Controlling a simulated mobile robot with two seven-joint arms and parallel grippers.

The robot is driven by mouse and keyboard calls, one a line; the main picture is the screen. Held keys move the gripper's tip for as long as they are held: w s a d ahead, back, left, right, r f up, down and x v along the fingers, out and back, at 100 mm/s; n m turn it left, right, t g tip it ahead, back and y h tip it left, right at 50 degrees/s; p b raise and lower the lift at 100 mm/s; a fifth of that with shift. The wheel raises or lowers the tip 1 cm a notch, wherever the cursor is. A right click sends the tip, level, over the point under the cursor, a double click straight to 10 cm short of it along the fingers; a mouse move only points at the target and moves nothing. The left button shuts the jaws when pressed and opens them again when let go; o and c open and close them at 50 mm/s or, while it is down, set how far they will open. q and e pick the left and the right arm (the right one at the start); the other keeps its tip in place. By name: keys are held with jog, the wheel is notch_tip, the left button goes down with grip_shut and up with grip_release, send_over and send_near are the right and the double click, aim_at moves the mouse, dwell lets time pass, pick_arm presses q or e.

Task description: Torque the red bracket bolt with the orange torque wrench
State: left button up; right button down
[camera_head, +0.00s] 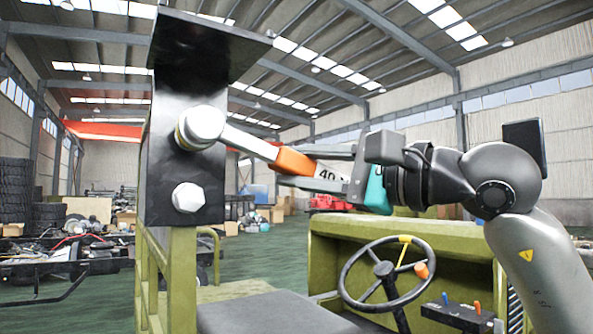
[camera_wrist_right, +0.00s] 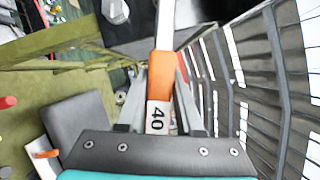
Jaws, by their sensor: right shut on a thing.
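The torque wrench (camera_head: 292,162) has an orange grip, a pale shaft and a tag reading 40. My right gripper (camera_head: 318,168) is shut on its handle; the orange grip also shows between the fingers in the right wrist view (camera_wrist_right: 162,73). The wrench's round pale head (camera_head: 203,125) is at the upper part of the black bracket (camera_head: 182,75) and covers whatever bolt is there. A yellowish ring edge shows behind the head. A pale hex bolt (camera_head: 188,197) is lower on the bracket. I see no red bolt. My left gripper is not in view.
The bracket has a wide top plate (camera_head: 215,40) and stands over the olive vehicle frame (camera_head: 180,270). A steering wheel (camera_head: 388,270) and dark seat (camera_head: 275,312) are below my right arm. Tyres (camera_head: 18,185) and parts lie at the far left. The space between bracket and wheel is open.

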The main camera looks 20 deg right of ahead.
jog(key=shift+r, duration=0.1)
jog(key=shift+s+d+b, duration=0.25)
jog(key=shift+s+b, duration=0.05)
jog(key=shift+s, duration=0.35)
jog(key=shift+s+d+b, duration=0.2)
jog(key=shift+s+b, duration=0.05)
jog(key=shift+s, duration=0.4)
jog(key=shift+s+d+b, duration=0.15)
jog(key=shift+s+d, duration=0.05)
jog(key=shift+s, duration=0.4)
jog(key=shift+s+d+b, duration=0.15)
jog(key=shift+s, duration=0.4)
